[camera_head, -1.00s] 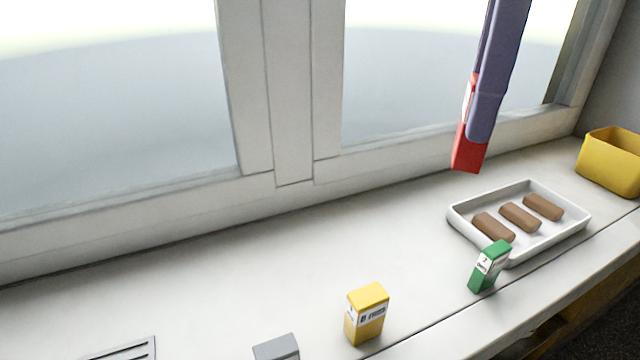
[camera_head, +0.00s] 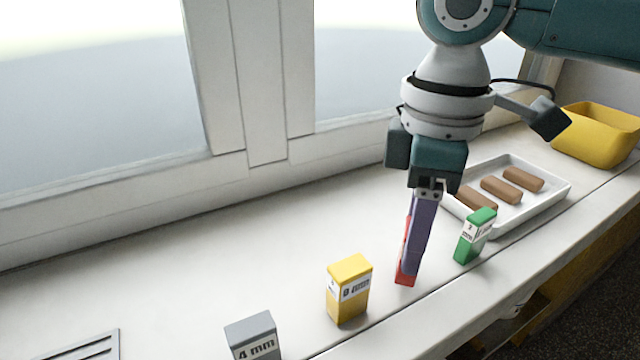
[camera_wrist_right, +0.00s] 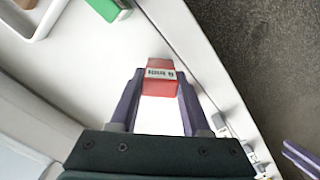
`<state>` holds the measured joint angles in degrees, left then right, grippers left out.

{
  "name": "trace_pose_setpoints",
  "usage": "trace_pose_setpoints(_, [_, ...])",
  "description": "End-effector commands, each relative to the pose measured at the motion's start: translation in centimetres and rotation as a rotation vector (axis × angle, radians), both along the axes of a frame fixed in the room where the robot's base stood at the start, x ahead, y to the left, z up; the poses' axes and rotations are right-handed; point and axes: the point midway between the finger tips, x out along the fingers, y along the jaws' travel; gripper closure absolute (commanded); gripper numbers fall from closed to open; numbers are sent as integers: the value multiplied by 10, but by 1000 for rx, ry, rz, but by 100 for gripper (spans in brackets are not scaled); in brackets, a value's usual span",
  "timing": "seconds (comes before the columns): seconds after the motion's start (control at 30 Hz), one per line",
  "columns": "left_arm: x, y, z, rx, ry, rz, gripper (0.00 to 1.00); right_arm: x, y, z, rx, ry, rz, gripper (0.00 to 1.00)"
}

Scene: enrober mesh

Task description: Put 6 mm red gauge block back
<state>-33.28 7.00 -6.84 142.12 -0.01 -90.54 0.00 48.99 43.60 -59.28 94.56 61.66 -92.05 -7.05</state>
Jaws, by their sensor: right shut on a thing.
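My right gripper (camera_head: 420,240) points down with its purple fingers shut on the red gauge block (camera_head: 405,275). The block is upright and mostly hidden behind a finger in the head view. In the right wrist view the red block (camera_wrist_right: 159,84) sits between the fingertips, with a white label on it. It is between the yellow block and the green block, low over the sill; I cannot tell whether it touches the surface. Purple finger-like parts (camera_wrist_right: 302,157) at the right wrist view's lower right look like my left gripper; their opening is unclear.
A yellow 8 mm block (camera_head: 348,290) stands left, a green block (camera_head: 475,236) right, and a grey 4 mm block (camera_head: 252,335) farther left. A white tray (camera_head: 560,195) with brown bars and a yellow bin (camera_head: 600,135) are behind right. The sill's front edge is close.

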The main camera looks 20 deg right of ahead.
Motion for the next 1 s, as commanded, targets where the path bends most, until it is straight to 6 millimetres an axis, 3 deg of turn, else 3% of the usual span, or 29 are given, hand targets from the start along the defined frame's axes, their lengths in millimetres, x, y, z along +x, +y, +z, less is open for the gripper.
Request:
trace_pose_setpoints(0.1, [0, -1, -3, -4, 0, 3, 55, 0, 0, -10, -1, -1, 0, 100])
trace_pose_setpoints(0.47, [0, -2, -1, -8, 0, 4, 55, 0, 0, -13, 0, 0, 1, 100])
trace_pose_setpoints(0.5, [0, -2, -2, -8, 0, 4, 55, 0, 0, -13, 1, -1, 1, 50])
trace_pose_setpoints(0.73, [0, -2, -2, -6, 0, 3, 55, 0, 0, -13, 0, -1, 1, 24])
trace_pose_setpoints(1.0, [0, 0, -2, 2, 0, -2, 55, 0, 0, -12, -1, -2, 0, 23])
